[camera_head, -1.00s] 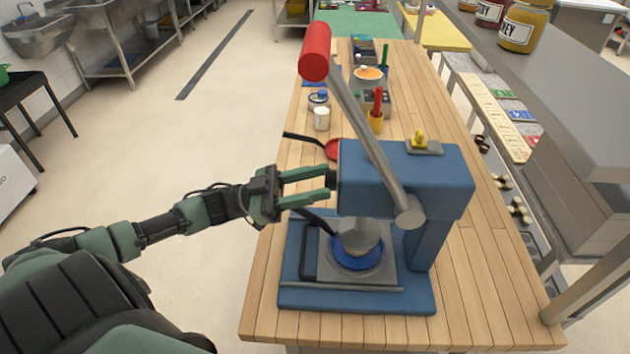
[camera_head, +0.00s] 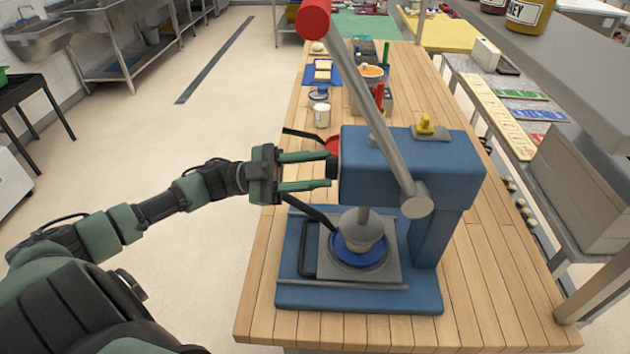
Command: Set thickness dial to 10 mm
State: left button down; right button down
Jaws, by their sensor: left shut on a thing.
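The blue press (camera_head: 410,170) stands on the wooden counter, with a long grey lever (camera_head: 365,110) ending in a red handle (camera_head: 313,18). A small dark dial (camera_head: 333,168) sits on the left face of the press head. My left gripper (camera_head: 331,170) reaches in from the left, with its two green fingers above and below the dial, shut on it. The fingers partly hide the dial, and no scale or 10 mm mark is readable. My right gripper is out of view.
A yellow knob (camera_head: 425,124) sits on top of the press. The counter right of the press is clear.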

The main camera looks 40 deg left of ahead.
pick_arm(q)
jog(key=shift+w+a+r+m+g+y+b, duration=0.15)
jog(key=shift+m+g+b, duration=0.45)
jog(key=shift+m+b, duration=0.7)
jog(key=shift+s+d+f+m+g+y+b, duration=0.15)
jog(key=shift+m+g+b, duration=0.6)
jog(key=shift+m, duration=0.9)
jog(key=shift+w+a+r+m+g+y+b, duration=0.15)
jog(key=shift+m+g+b, duration=0.3)
jog(key=shift+m+b, duration=0.9)
jog(key=c, duration=0.9)
grip_release()
jog(key=shift+c, duration=0.2)
jog(key=b+v, duration=0.2)
jog(key=v, duration=0.5)
jog(key=shift+a, duration=0.4)
